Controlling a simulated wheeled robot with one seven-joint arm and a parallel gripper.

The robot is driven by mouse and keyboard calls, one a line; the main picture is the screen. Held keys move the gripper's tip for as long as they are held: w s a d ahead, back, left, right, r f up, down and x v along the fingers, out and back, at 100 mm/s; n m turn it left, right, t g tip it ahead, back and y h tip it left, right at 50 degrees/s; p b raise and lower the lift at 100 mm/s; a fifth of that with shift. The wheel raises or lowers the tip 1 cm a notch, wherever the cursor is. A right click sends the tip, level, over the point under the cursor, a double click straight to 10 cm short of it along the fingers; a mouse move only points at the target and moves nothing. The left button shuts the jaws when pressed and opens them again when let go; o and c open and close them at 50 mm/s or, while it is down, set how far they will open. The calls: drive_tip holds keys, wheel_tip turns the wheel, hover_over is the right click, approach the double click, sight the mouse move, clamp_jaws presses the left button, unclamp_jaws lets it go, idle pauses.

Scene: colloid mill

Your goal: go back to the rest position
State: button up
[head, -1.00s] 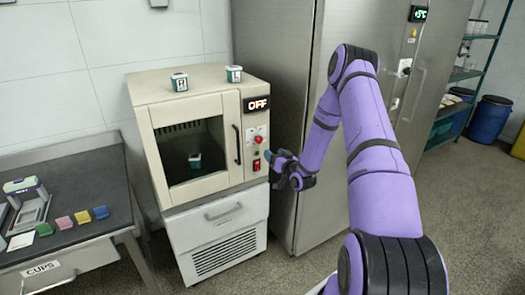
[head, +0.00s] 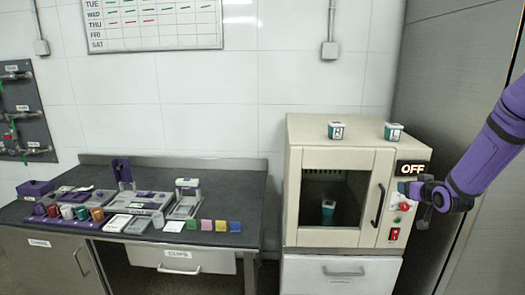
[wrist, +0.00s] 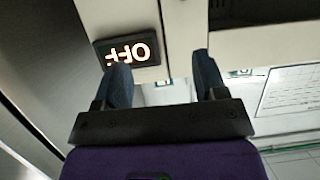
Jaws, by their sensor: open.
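My gripper (head: 402,188) is at the right in the head view, in front of the control panel of the cream mill cabinet (head: 300,150). In the wrist view its two fingers (wrist: 160,85) stand apart with nothing between them. The lit OFF display (head: 412,168) is just above the gripper; it also shows upside down in the wrist view (wrist: 128,52). A red knob (head: 404,207) and a red switch (head: 394,234) sit below the gripper. I cannot tell whether the fingers touch the panel. My purple arm reaches in from the right edge.
A dark bench (head: 225,237) with trays and coloured blocks is at left. A tall steel cabinet (head: 440,85) stands at right.

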drive_tip(key=s+a+r+g+h, duration=0.1)
drive_tip(key=s+a+r+g, duration=0.1)
drive_tip(key=s+a+r, duration=0.45)
drive_tip(key=s+a+r+g, duration=0.3)
drive_tip(key=s+a+r, duration=0.1)
drive_tip(key=s+r, duration=0.55)
drive_tip(key=s+a+r+g, duration=0.1)
drive_tip(key=s+a, duration=0.1)
drive_tip(key=s, duration=0.6)
drive_tip(key=s+a+r+g+y, duration=0.1)
drive_tip(key=s+a, duration=0.2)
drive_tip(key=s, duration=0.6)
drive_tip(key=s+a+r+g, duration=0.1)
drive_tip(key=s+a, duration=0.1)
drive_tip(key=s, duration=0.6)
drive_tip(key=shift+s+a+r+g, duration=0.2)
drive_tip(key=shift+a+r+g, duration=0.1)
drive_tip(key=shift+r+g, duration=0.1)
